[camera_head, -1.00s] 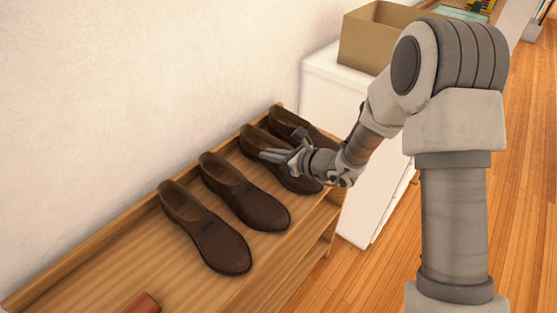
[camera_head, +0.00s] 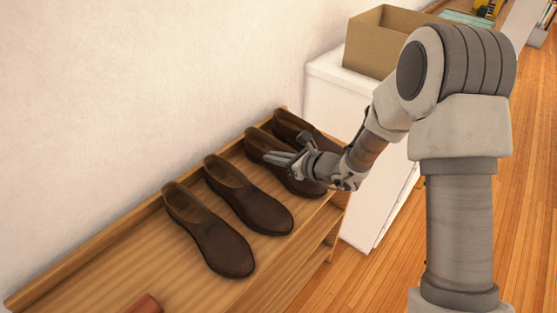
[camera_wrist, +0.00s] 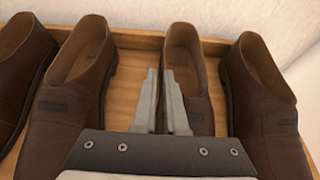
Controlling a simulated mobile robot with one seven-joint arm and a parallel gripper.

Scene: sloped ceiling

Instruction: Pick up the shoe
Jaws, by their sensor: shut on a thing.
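Several dark brown shoes stand in a row on a wooden shelf (camera_head: 125,262). The third shoe from the left (camera_head: 258,143) is partly hidden by my gripper (camera_head: 272,158); this shoe also shows in the wrist view (camera_wrist: 181,45). In the wrist view my gripper's fingers (camera_wrist: 161,74) straddle the left side wall of that shoe, shut on it. The shoe still appears to stand on the shelf. The second shoe (camera_head: 248,197) is to its left and the fourth shoe (camera_head: 288,124) is close on its right.
The leftmost shoe (camera_head: 210,232) is farther along the shelf. A reddish-brown object (camera_head: 145,304) lies at the bottom edge of the view. A white cabinet (camera_head: 335,95) with an open cardboard box (camera_head: 375,48) stands beyond the shelf. A wall runs behind; wooden floor is at right.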

